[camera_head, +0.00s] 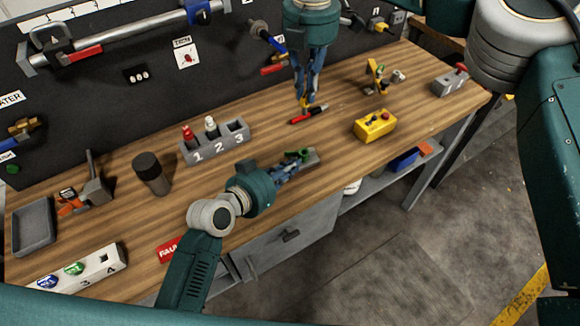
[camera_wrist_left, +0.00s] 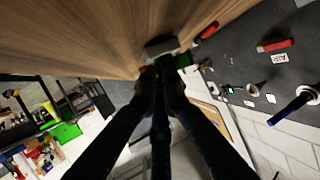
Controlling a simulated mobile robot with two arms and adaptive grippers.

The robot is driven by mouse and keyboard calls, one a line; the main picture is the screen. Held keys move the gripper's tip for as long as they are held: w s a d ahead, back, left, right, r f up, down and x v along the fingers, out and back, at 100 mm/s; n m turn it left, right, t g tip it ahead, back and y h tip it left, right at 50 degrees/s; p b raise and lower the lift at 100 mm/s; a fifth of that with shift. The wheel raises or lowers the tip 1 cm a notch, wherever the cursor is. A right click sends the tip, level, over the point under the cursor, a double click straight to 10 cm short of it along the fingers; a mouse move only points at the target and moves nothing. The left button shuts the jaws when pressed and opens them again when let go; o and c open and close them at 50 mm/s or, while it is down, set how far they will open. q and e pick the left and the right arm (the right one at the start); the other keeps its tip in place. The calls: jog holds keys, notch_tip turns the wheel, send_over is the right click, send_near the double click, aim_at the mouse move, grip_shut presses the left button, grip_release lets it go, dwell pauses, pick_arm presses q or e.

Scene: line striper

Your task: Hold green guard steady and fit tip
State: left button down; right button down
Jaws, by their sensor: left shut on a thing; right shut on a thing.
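The green guard (camera_head: 303,154) is on a small grey block (camera_head: 313,157) near the front edge of the bench. My left gripper (camera_head: 296,164) is shut on the green guard, reaching in from the lower left. In the left wrist view, the green guard (camera_wrist_left: 183,60) shows just beyond the dark fingers, beside the grey block (camera_wrist_left: 160,47). My right gripper (camera_head: 304,108) points down behind it, shut on a slim red-and-black tool (camera_head: 298,120) at the bench top. The tool also shows red in the left wrist view (camera_wrist_left: 209,30). I cannot make out a separate tip.
A grey numbered holder (camera_head: 215,145) with red and white bottles stands left of my right gripper. A yellow box (camera_head: 375,125) with buttons stands to the right. A dark cylinder (camera_head: 152,174) stands at left. Bare wood lies between the grippers.

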notch_tip(320, 180, down, 5)
jog(key=s+d+m+y, duration=0.1)
jog(key=d+m, duration=0.1)
jog(key=m, duration=0.6)
send_over(308, 152)
jog(key=shift+t+y, duration=0.3)
jog(key=shift+s+d+f, duration=0.1)
jog(key=shift+d+f, duration=0.1)
jog(key=shift+f, duration=1.65)
jog(key=shift+s+d+f, duration=0.1)
jog(key=shift+d+f, duration=0.05)
jog(key=shift+f, duration=1.65)
jog(key=shift+w+a+f, duration=0.1)
jog(key=shift+a+f, duration=0.1)
jog(key=shift+f, duration=0.85)
jog(key=shift+w+a+f, duration=0.1)
jog(key=shift+a+f, duration=0.05)
jog(key=shift+f, duration=0.85)
jog(key=c, duration=1.4)
grip_release()
jog(key=shift+c, duration=0.2)
